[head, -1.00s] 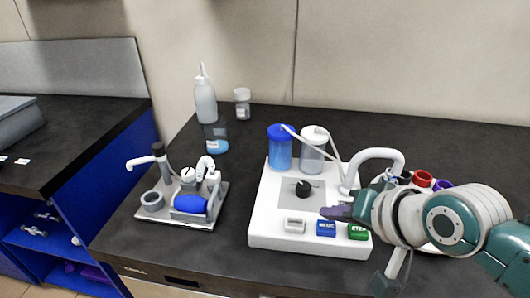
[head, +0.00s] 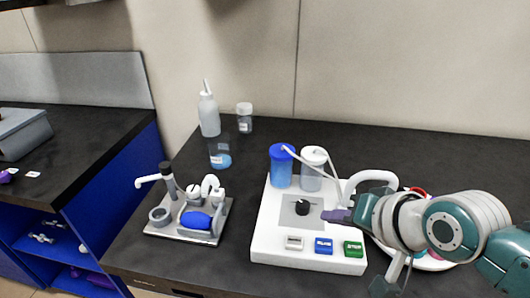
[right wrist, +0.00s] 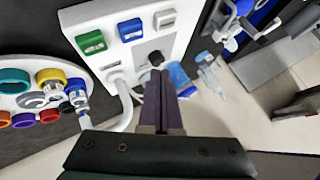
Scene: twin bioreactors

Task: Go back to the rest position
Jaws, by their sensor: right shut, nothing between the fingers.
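My right gripper (head: 338,215) comes in from the right in the head view, over the right part of the white bioreactor base (head: 268,238). Its dark fingers are shut with nothing between them, and they also show closed together in the right wrist view (right wrist: 170,105). The fingers point toward the black knob (head: 302,207) and appear above the panel; I cannot tell the exact gap. The blue-lidded vessel (head: 281,166) and the white-lidded vessel (head: 312,168) stand at the back of the base. My left gripper is not in view.
A green button (head: 353,248), a blue button (head: 323,245) and a white button (head: 293,243) line the base's front. A small pump stand (head: 160,229) is to the left. A squeeze bottle (head: 209,115) and jars stand behind. Coloured rings (right wrist: 50,76) lie on a round white tray.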

